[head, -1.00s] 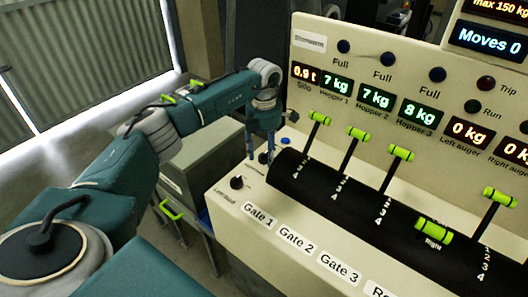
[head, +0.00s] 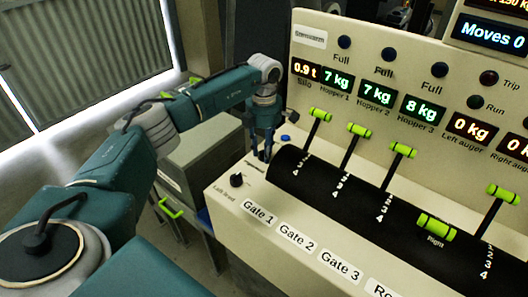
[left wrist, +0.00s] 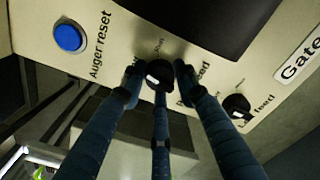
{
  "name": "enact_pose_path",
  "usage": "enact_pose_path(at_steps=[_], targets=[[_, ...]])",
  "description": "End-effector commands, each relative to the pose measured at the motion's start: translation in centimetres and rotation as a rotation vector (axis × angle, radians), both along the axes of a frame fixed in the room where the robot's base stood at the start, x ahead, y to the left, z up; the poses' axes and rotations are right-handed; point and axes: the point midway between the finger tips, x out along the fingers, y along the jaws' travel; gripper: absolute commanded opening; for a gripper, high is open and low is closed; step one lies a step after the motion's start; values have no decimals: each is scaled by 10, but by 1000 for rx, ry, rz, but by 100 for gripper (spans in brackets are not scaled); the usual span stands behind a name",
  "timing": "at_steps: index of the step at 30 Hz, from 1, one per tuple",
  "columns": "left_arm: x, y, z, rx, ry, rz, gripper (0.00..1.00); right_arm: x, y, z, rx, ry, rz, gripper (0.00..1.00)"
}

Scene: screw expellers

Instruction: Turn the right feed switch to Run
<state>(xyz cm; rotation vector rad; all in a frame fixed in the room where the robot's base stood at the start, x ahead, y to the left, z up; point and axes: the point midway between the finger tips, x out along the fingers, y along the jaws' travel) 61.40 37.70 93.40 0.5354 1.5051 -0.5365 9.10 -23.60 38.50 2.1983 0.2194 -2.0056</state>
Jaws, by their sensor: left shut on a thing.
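The right feed switch (left wrist: 158,75) is a small black knob with a white mark, seen in the left wrist view between the fingers. Its label is partly covered, so I cannot read its setting. My left gripper (left wrist: 158,80) is shut on this knob. In the head view my left gripper (head: 262,154) points down at the panel's left end and hides most of the knob. The similar left feed switch (left wrist: 237,105) is beside it, and also shows in the head view (head: 237,180). My right gripper is not in view.
The blue auger reset button (left wrist: 69,38) is near the fingers, as the head view also shows (head: 285,138). A black curved cover (head: 340,190) with several green-handled levers rises to the right. A grey box (head: 205,150) stands left of the panel.

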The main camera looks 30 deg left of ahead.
Motion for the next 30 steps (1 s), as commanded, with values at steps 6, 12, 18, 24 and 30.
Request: enact_pose_path(at_steps=[6,12,18,24,30], targets=[[1,1,0,0,-4,-199,4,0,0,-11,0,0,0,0],[1,1,0,1,-5,-388,4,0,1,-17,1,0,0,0],[2,1,1,1,-6,-562,4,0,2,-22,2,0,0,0],[2,1,1,1,-6,-701,4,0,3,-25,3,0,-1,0],[2,1,2,1,-7,-792,4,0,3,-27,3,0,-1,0]])
